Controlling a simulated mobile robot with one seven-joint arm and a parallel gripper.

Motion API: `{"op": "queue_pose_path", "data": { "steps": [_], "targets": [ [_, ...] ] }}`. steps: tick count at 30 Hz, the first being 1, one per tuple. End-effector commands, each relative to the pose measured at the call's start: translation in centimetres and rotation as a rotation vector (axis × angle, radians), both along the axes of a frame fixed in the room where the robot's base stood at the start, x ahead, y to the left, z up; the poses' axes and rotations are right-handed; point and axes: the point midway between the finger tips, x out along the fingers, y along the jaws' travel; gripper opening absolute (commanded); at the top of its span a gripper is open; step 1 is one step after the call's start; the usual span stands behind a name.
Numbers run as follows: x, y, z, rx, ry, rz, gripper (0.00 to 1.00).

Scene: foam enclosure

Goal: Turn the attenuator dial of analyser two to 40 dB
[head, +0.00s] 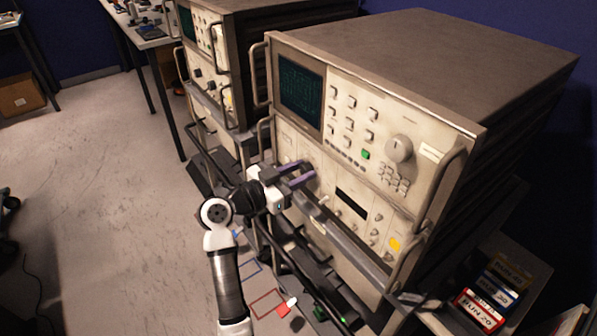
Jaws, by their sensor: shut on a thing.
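A large beige analyser (349,163) with a brown top stands at the right, its front facing left and towards me. Its upper panel has a dark green screen (301,90), several small keys and a big round knob (399,148). My gripper (307,173), with purple fingers, is at the left part of its lower panel, shut on a small dial (313,166) there. The fingers hide most of the dial, and its scale and setting are too small to read. I cannot read a label saying which analyser is number two.
A second, similar analyser (208,70) stands behind, to the left. Metal handles (436,191) stick out from the near front, and a dark rail (345,247) runs below the panel. Labelled boxes (480,307) sit at lower right. The floor (95,180) at left is mostly clear.

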Motion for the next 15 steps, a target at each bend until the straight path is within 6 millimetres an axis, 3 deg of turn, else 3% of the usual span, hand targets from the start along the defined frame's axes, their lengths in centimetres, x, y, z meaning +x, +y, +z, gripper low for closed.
{"op": "queue_pose_path", "data": {
  "steps": [15],
  "targets": [
    [-0.12, -0.12, -0.05, 0.239, -0.329, -0.002, 0.07]
  ]
}}
